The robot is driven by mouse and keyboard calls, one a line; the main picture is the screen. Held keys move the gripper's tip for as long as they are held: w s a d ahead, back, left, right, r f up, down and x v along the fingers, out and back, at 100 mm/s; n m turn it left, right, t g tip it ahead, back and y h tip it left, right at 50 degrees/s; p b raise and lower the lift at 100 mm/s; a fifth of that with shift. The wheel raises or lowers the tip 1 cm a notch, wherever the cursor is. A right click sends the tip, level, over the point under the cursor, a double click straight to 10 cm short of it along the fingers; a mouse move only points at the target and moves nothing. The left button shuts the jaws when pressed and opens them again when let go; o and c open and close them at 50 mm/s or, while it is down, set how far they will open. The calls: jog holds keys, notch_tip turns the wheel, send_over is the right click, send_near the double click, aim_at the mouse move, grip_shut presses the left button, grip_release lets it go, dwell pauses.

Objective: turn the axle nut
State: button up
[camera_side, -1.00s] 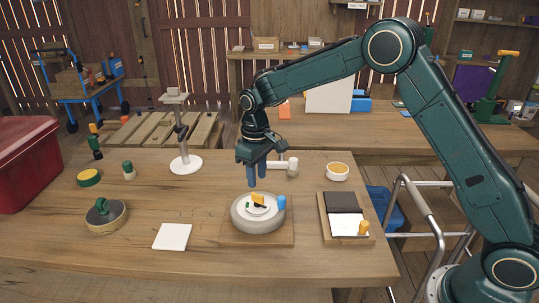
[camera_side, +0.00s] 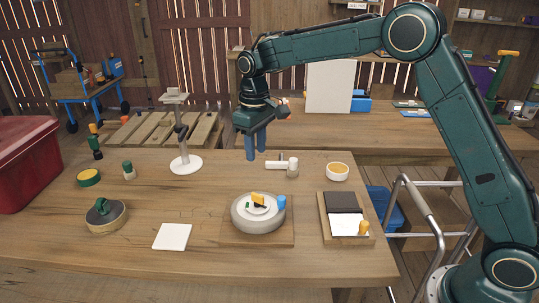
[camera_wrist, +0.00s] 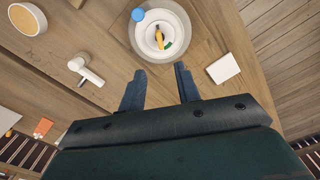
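A round grey hub (camera_side: 258,222) sits on a square wooden board on the bench. On its white centre is a small yellow-orange piece with a dark side (camera_side: 258,200), which may be the axle nut; I cannot tell for sure. It shows in the wrist view too (camera_wrist: 159,38). A blue knob (camera_side: 282,202) stands at the hub's rim. My gripper (camera_side: 255,146) hangs above and behind the hub, touching nothing. In the wrist view its two blue fingers (camera_wrist: 160,90) are apart with only bare wood between them, and the hub lies beyond their tips.
A white and grey tap-like fitting (camera_side: 287,166) and a bowl with yellow contents (camera_side: 338,172) stand behind the hub. A tray with a yellow-handled stamp (camera_side: 363,229) is at right, a white tile (camera_side: 172,237) at left. A stand (camera_side: 186,163) rises at back left.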

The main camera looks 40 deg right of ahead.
aim_at(257, 194)
jog(key=shift+f, duration=0.15)
dwell(0.3)
notch_tip(257, 194, down, 14)
jog(key=shift+r, duration=0.15)
dwell(0.6)
jog(key=shift+c, duration=0.4)
grip_shut()
